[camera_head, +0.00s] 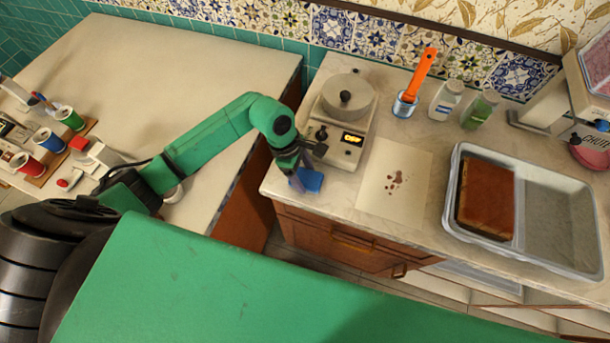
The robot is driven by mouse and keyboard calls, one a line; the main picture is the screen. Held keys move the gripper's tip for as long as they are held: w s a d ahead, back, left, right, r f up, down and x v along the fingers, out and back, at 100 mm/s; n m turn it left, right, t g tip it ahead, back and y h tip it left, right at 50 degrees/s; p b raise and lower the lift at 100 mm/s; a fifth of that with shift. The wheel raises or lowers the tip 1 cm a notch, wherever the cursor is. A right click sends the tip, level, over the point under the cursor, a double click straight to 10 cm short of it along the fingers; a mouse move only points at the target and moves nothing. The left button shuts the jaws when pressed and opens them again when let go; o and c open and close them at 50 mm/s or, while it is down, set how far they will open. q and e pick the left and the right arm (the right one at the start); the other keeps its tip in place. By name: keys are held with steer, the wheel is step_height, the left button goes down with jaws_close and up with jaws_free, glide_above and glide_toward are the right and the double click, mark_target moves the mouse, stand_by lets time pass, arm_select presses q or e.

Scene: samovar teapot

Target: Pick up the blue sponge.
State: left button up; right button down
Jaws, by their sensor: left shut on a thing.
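The blue sponge (312,181) is at the front left corner of the right-hand counter, in front of the round-lidded appliance. My left gripper (299,178) reaches down to it from the left arm and is shut on it. The gripper's fingers hide part of the sponge. I cannot tell whether the sponge still touches the counter. My right gripper is not in view.
The appliance (341,128) stands right behind the left gripper. A stained pale sheet (380,197) lies to its right, then a tray (453,219) with a brown slab (487,198). A gap separates the left counter (170,62) from this one.

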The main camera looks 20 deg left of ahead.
mark_target(304, 177)
arm_select(q)
step_height(304, 177, up, 20)
steer(key=b, duration=0.4)
